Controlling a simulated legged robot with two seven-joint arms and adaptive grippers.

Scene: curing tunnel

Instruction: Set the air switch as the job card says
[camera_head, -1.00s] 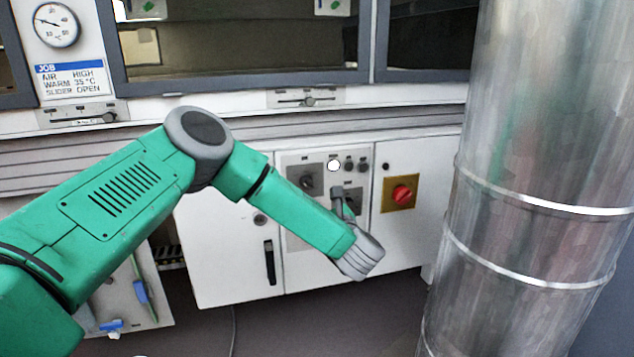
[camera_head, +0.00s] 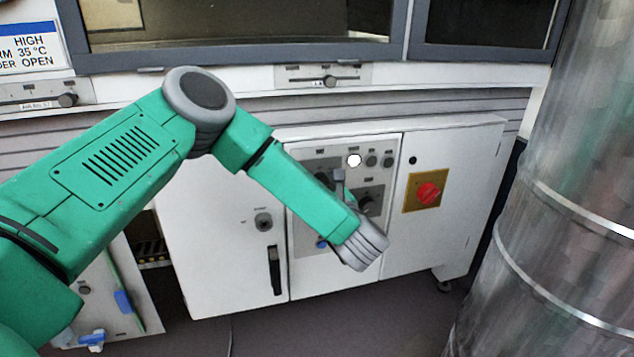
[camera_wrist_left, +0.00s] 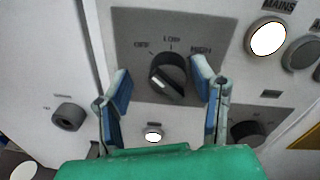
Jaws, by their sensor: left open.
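The air switch is a dark rotary knob (camera_wrist_left: 170,76) on a grey plate marked OFF, LOW and HIGH. Its pale-marked bar slants, seemingly toward OFF. My left gripper (camera_wrist_left: 160,72) is open, one finger on each side of the knob; contact cannot be told. In the head view the left gripper (camera_head: 344,190) is in front of the control panel (camera_head: 308,260) and partly hides the knob. The job card (camera_head: 28,46), cut by the left edge, reads HIGH, 35 °C and OPEN. My right gripper is not in view.
A lit white MAINS lamp (camera_head: 354,160) is above the switches. Another dark knob (camera_head: 368,204) is at lower right. A red switch on yellow (camera_head: 428,194) is further right. A large metal duct (camera_head: 570,220) stands at the right. A slider (camera_head: 328,81) is above the cabinet.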

